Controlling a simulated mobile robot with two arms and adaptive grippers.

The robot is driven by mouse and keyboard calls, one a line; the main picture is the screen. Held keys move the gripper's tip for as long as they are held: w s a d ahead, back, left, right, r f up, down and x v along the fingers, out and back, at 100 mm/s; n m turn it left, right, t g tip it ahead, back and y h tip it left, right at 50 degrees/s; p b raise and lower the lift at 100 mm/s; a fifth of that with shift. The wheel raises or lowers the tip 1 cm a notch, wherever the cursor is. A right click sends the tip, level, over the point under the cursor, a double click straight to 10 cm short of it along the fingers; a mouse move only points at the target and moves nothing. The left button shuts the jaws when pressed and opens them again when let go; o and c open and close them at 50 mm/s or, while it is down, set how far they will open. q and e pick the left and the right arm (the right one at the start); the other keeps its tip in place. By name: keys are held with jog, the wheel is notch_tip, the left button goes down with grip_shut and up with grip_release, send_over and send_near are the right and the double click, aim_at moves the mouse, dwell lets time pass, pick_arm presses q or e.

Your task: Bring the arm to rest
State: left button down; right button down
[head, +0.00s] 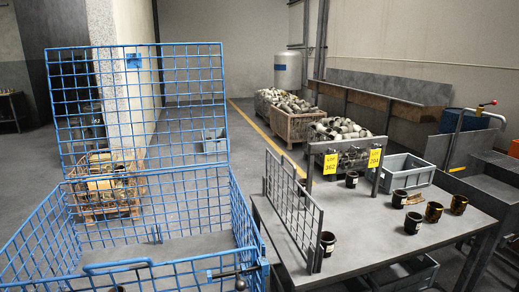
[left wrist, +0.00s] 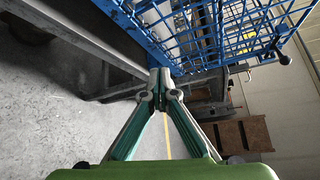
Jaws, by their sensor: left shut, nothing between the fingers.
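My left gripper (left wrist: 161,82) shows in the left wrist view, its two green-grey fingers brought together at the tips with nothing between them. The blue wire basket (left wrist: 190,35) is just beyond and above the fingertips in that view; I cannot tell the exact gap. In the head view the same kind of blue wire basket (head: 205,197) stands at the left with its mesh panel upright. Neither gripper shows in the head view, and my right gripper is in no view.
A grey table (head: 365,262) at the right carries several dark cups (head: 412,225), a wire rack (head: 292,205) and yellow tags (head: 331,163). A grey crate (head: 408,172) is behind them. Crates of parts (head: 290,124) stand further back. Floor (head: 240,155) between basket and crates is clear.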

pick_arm(q)
jog(key=s+f+n+g+y, duration=0.2)
jog(key=s+f+n, duration=0.25)
jog(key=f, duration=0.35)
jog(key=s+a+f+n+g+y, duration=0.1)
jog(key=s+f+n+g+y, duration=0.1)
jog(key=s+f+n, duration=0.4)
jog(key=s+f+n+g+y, duration=0.1)
jog(key=s+f+n+g, duration=0.2)
jog(key=f, duration=0.6)
jog(key=s+d+f+n+g, duration=0.3)
jog(key=s+f+n, duration=0.2)
jog(key=s, duration=0.5)
jog(key=s+d+f+n+g, duration=0.3)
jog(key=s+d+f+n, duration=0.1)
jog(key=s, duration=0.6)
jog(key=shift+s+f+n+y, duration=0.25)
jog(key=shift+f+n+y, duration=0.15)
jog(key=shift+f+n, duration=0.4)
jog(key=shift+f, duration=0.15)
